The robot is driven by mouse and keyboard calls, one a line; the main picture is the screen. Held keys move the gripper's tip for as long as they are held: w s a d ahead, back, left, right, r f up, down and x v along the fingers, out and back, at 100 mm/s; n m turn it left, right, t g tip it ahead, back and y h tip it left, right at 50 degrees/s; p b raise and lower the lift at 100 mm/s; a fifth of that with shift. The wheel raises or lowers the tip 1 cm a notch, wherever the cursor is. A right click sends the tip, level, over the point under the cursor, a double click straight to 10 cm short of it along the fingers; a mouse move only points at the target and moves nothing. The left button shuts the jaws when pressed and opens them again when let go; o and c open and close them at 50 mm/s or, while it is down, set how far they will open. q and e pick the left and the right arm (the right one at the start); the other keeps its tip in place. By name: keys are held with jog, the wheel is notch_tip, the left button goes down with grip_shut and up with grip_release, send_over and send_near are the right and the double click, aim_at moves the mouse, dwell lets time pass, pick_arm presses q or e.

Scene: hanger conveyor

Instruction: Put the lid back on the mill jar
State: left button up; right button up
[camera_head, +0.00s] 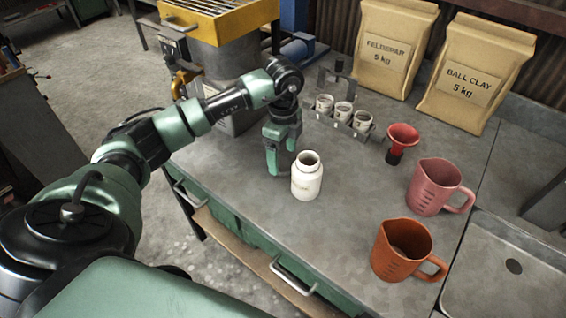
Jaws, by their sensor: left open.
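The white mill jar (306,182) stands upright on the grey bench top with its mouth uncovered. Some small dark lettering shows on its front. My left gripper (281,158) is open and empty. It points down just to the left of and behind the jar and appears apart from it. I cannot make out a lid in this view; it may be hidden. My right gripper is out of view.
A rack (339,122) with several small white cups stands behind the jar. A red funnel-shaped thing (402,140), a pink jug (436,187) and an orange jug (404,252) stand to the right. Two clay bags (478,75) stand at the back. A sink (500,280) is at lower right.

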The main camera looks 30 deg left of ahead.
aim_at(283, 164)
pick_arm(q)
jog(key=shift+f, duration=1.3)
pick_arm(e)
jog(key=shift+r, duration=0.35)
pick_arm(q)
jog(key=shift+c, duration=0.4)
